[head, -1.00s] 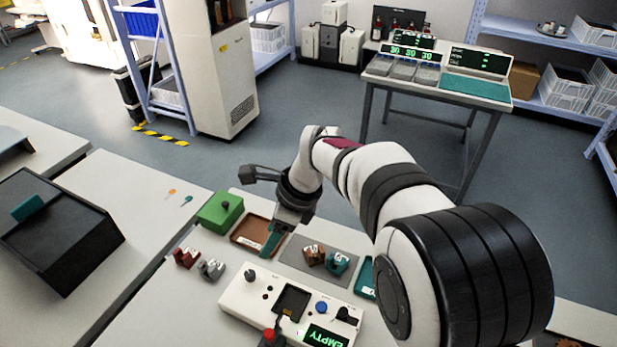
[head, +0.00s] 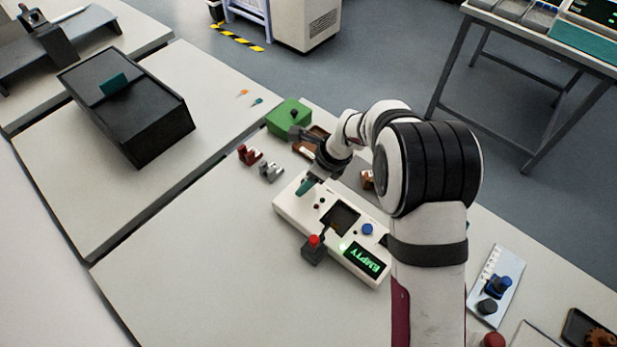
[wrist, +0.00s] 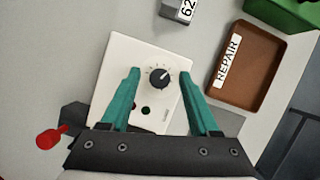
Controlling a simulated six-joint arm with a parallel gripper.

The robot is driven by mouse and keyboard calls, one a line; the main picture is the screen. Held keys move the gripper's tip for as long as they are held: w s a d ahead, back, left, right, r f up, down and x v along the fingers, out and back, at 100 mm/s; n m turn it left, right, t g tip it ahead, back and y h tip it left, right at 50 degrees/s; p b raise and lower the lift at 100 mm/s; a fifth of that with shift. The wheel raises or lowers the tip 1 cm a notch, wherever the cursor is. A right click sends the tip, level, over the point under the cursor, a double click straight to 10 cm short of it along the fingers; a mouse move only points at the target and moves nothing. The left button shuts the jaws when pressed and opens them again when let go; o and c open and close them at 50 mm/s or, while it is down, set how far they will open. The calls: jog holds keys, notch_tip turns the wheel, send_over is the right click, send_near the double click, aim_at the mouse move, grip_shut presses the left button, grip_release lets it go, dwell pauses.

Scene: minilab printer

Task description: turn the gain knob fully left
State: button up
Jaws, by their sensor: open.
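The gain knob (wrist: 160,78) is a small dark round knob with a light pointer line, on the left end of the white panel (head: 287,203). In the wrist view tick marks ring the knob, and the pointer slants toward the upper right of the picture. My gripper (wrist: 160,72) has two teal fingers, open, one on each side of the knob with gaps between. In the head view my gripper (head: 305,186) is over that end of the panel and hides the knob. How far the fingertips are above the panel cannot be told.
The panel also bears a dark square recess (head: 341,216), a blue button (head: 367,229) and a green "EMPTY" display (head: 367,262). A red-tipped lever (head: 314,241) stands at its front edge. A brown "REPAIR" tray (wrist: 245,70), a green box (head: 289,115) and red and grey parts (head: 270,172) are nearby.

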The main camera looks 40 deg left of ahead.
grip_shut()
jog(key=shift+n, duration=0.3)
jog(key=n, duration=0.2)
jog(key=n+g, duration=0.1)
jog(key=n, duration=0.1)
jog(key=shift+w+n+g+h, duration=0.15)
jog(key=shift+n+g+h, duration=0.15)
jog(key=shift+h, duration=0.1)
jog(key=n+g+h, duration=0.1)
jog(key=n, duration=0.3)
jog(key=shift+a+n, duration=0.15)
jog(key=shift+n, duration=0.15)
jog(key=n+h, duration=0.1)
jog(key=n, duration=0.1)
jog(key=n+h, duration=0.1)
jog(key=n, duration=0.1)
jog(key=shift+w+a+g, duration=0.1)
jog(key=shift+a+g, duration=0.05)
jog(key=shift+g, duration=0.15)
jog(key=n+h, duration=0.2)
jog(key=n, duration=0.3)
jog(key=shift+a, duration=0.1)
jog(key=shift+n, duration=0.4)
